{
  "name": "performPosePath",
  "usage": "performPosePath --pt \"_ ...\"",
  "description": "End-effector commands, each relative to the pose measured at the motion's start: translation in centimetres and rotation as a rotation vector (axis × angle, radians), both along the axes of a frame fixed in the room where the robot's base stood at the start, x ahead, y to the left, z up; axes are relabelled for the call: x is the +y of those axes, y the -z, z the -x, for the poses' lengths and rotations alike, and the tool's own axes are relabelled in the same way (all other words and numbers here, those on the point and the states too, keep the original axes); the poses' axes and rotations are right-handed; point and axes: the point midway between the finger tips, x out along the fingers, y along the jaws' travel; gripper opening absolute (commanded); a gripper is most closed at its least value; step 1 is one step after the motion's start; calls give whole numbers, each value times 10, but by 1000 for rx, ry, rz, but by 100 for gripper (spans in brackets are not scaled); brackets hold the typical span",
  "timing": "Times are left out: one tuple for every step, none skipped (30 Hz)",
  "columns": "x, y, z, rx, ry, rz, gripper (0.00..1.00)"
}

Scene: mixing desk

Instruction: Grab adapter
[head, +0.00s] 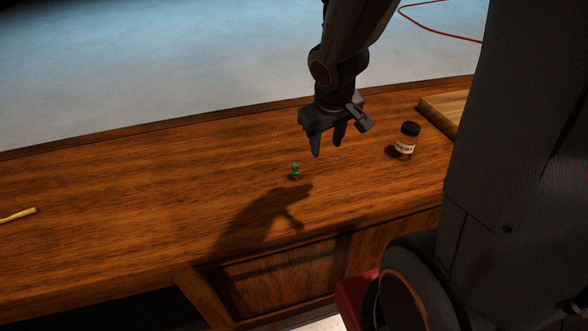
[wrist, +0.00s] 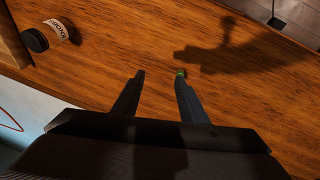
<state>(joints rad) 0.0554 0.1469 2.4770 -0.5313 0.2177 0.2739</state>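The adapter looks like a small green cylinder with a dark base (head: 295,171). It stands upright on the wooden desk (head: 120,200) in the head view. My gripper (head: 328,150) is above the desk, to the right of the adapter and higher in the head view, with its fingers pointing down. The fingers are apart with nothing between them. In the wrist view the green adapter (wrist: 181,72) shows just at the tip of the right finger, partly hidden by it. I cannot tell whether they touch; the head view shows them apart.
A jar with a black lid and white label (head: 406,140) stands on the desk right of my gripper. A wooden tray or box (head: 442,112) is at the far right. A yellow stick (head: 18,215) lies at the far left. The desk between is clear.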

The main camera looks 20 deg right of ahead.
Motion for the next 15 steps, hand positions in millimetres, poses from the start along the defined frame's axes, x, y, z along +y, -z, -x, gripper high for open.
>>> performPosePath --pt "-6 4 -17 -31 -42 16 39" --pt "-8 5 -27 -50 -71 22 39" --pt "-9 7 -39 -74 -111 28 39" --pt "-9 9 -48 -90 -142 28 39" --pt "-9 11 -56 -105 -173 28 39" --pt "-7 14 -66 -121 -216 22 39" --pt "-5 16 -73 -131 -250 16 39" --pt "-3 20 -78 -138 -285 8 39" --pt "1 24 -85 -145 -331 -5 39" --pt "4 28 -89 -148 -366 -17 39" --pt "7 32 -91 -148 -400 -30 39" --pt "11 38 -94 -144 -446 -49 39" --pt "14 43 -95 -138 -479 -64 39" --pt "18 47 -95 -130 -511 -80 39" --pt "22 53 -94 -117 -550 -101 39"
